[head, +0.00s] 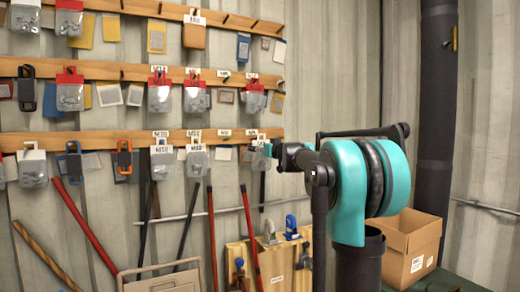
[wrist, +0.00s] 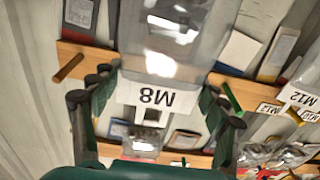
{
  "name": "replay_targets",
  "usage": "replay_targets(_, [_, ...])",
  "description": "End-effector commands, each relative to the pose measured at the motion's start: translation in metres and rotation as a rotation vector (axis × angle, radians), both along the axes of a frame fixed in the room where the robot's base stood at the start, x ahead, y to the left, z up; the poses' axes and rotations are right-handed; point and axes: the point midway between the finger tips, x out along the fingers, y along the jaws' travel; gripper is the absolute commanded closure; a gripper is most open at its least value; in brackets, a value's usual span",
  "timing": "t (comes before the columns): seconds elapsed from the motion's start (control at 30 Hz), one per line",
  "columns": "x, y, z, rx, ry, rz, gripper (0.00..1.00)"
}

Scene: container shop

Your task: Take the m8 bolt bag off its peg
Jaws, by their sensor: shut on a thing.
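The m8 bolt bag (wrist: 185,45) is a clear bag with a white card marked M8, upside down in the wrist view. My gripper (wrist: 158,88) has one finger on each side of the card and is shut on the bag. In the head view my gripper (head: 268,150) is at the right end of the lowest wooden rail and largely hides the bag. Whether the bag still hangs on a peg cannot be told from these views.
Other bolt bags and cards hang close to the left on the lowest rail (head: 110,139) and the rails above. A bag marked M12 (wrist: 300,97) shows at the right in the wrist view. A bare wooden peg (wrist: 68,68) sticks out nearby. A cardboard box (head: 410,250) stands right.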

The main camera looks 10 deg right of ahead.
Motion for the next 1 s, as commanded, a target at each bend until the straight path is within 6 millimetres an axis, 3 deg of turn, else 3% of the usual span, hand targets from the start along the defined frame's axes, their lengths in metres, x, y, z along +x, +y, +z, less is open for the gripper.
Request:
replay_targets(0.6, [-0.031, -0.01, 0.0, 0.0, 0.0, 0.0, 0.57])
replay_targets(1.0, [-0.033, -0.01, 0.0, 0.0, 0.0, 0.0, 0.57])
